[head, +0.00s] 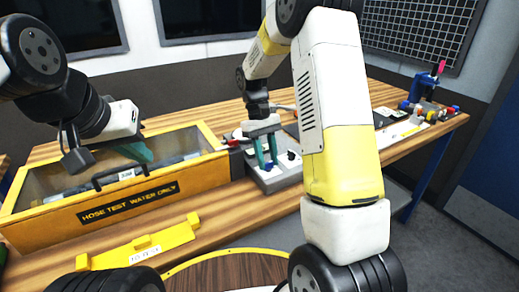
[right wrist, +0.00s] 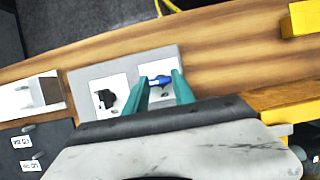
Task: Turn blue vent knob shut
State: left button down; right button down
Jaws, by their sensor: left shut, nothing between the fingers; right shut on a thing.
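The blue vent knob (right wrist: 160,80) sits on a white square plate on a grey panel (right wrist: 125,67) in the right wrist view. My right gripper (right wrist: 160,88) has its two teal fingers on either side of the knob and is shut on it. In the head view the right gripper (head: 267,158) points down onto the grey box (head: 285,180), and the fingers mostly hide the knob. A black knob (right wrist: 105,98) is on a second white plate beside it. My left gripper (head: 142,152) is shut and empty above the yellow tank.
The yellow tank (head: 120,215), marked "HOSE TEST WATER ONLY", stands left on the wooden bench. A yellow bracket (head: 145,246) lies in front of it. Coloured fittings (head: 430,110) and a blue stand (head: 424,86) are at the far right.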

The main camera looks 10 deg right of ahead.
jog(key=c, duration=1)
grip_release()
jog(key=shift+c, duration=0.2)
jog(key=shift+r, duration=0.1)
jog(key=v, duration=0.7)
jog(key=shift+r, duration=0.3)
jog(key=shift+w, duration=0.1)
